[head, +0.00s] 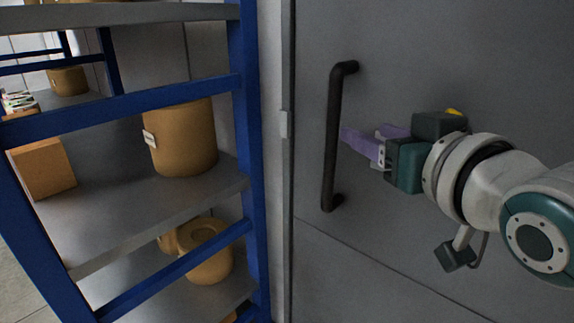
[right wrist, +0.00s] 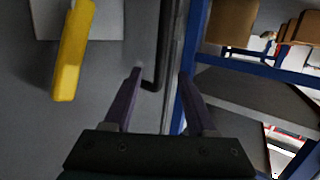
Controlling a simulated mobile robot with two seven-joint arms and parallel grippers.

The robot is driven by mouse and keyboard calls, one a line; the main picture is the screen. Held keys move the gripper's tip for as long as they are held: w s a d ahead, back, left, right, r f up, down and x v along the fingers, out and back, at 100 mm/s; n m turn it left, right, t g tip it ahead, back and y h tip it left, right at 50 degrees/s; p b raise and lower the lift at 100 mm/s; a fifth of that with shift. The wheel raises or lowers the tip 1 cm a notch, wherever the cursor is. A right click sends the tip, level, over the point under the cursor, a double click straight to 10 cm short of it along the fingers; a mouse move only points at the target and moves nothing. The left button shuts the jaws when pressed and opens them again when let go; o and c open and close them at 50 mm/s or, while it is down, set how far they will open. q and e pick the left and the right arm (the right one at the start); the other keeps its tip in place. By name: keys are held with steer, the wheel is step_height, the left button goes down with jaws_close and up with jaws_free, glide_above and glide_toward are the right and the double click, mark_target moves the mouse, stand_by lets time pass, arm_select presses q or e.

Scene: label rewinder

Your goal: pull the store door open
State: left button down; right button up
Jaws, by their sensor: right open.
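The grey store door (head: 450,60) fills the right of the head view and looks closed against its frame. Its dark upright bar handle (head: 332,135) is near the door's left edge. My right gripper (head: 362,132), with purple fingers, is open just right of the handle. In the right wrist view the handle (right wrist: 155,78) shows in the gap between the open fingertips (right wrist: 160,74). I cannot tell whether a finger touches it. My left gripper is not in view.
A blue-framed shelf rack (head: 245,110) stands just left of the door, holding brown rolls (head: 185,140) and a box (head: 42,165). A yellow bar (right wrist: 73,50) is at the upper left of the right wrist view. Open door surface lies below the handle.

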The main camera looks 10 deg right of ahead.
mark_target(336, 123)
arm_select(q)
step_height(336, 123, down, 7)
steer(key=b, duration=0.4)
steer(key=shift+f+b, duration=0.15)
steer(key=shift+b, duration=0.25)
arm_select(e)
steer(key=shift+t, duration=0.9)
steer(key=w, duration=0.4)
steer(key=w+f, duration=0.1)
steer(key=w, duration=0.3)
steer(key=w+a+f, duration=0.1)
steer(key=w, duration=0.3)
steer(key=shift+f, duration=0.15)
jaws_close()
